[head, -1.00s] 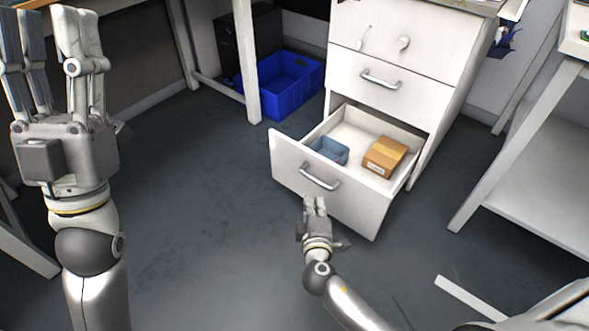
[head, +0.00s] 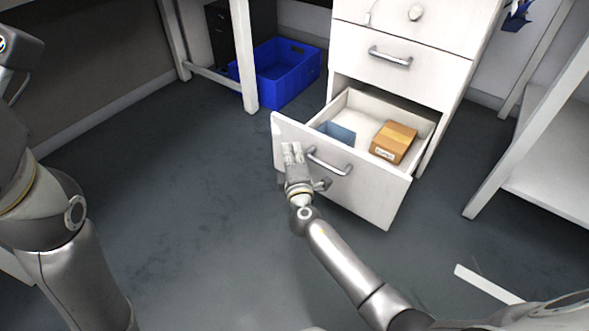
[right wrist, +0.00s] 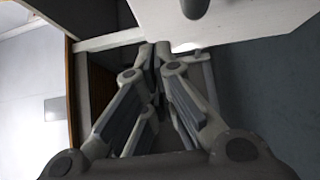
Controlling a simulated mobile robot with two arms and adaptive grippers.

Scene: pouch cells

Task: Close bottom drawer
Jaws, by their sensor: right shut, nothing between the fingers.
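The bottom drawer (head: 372,199) of the white cabinet is pulled out in the head view. A blue tray (head: 338,132) and a brown box (head: 394,142) lie inside it. The drawer's metal handle (head: 329,163) is on its front. My right gripper (head: 292,147) is shut and empty, at the left part of the drawer front, left of the handle. Whether it touches the front is unclear. In the right wrist view my right gripper (right wrist: 152,50) has its fingertips at the white drawer front (right wrist: 240,22). My left arm is at the left edge; its fingers are out of view.
Above it the middle drawer (head: 400,65) is shut. A blue crate (head: 280,72) stands on the floor left of the cabinet. A white table leg (head: 243,55) is beside it. A white bench (head: 530,140) stands at the right.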

